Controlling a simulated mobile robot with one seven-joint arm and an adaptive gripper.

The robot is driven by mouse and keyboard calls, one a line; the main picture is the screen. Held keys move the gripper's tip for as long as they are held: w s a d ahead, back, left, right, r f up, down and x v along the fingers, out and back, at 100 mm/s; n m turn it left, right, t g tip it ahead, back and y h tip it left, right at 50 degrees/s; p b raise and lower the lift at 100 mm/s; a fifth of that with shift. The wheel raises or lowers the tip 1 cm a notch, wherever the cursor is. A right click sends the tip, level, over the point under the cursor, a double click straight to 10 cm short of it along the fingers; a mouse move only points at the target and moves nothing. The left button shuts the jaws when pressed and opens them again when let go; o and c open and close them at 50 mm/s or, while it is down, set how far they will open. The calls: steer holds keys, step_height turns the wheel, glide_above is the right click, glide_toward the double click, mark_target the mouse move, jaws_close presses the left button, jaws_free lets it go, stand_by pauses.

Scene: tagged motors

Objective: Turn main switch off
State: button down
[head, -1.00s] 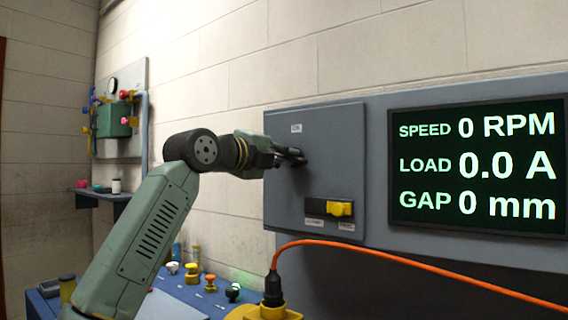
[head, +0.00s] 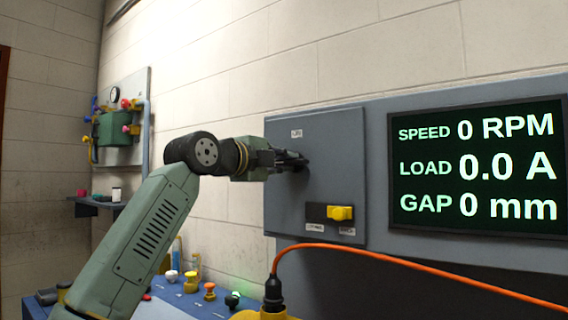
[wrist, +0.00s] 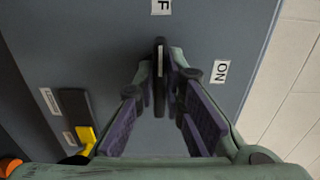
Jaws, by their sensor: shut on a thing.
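The main switch has a dark, narrow handle (wrist: 160,62) on the front of the grey switch cabinet (head: 340,165). In the wrist view, the handle's length lines up with a label ending in "F" (wrist: 161,6) at the top edge. An "ON" label (wrist: 220,71) lies to the right of it. My gripper (wrist: 161,88) is shut on the handle, with a finger on either side. In the head view my gripper (head: 296,160) is at the upper part of the cabinet and hides most of the handle.
A yellow switch (head: 340,213) sits low on the cabinet. The display (head: 478,168) on the right reads 0 RPM, 0.0 A and 0 mm. An orange cable (head: 400,262) crosses below the cabinet. A blue bench (head: 205,303) with several knobs stands beneath my arm.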

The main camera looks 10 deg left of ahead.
steer(key=c, duration=1.7)
jaws_free()
steer(key=v, duration=1.2)
steer(key=shift+f, duration=0.1)
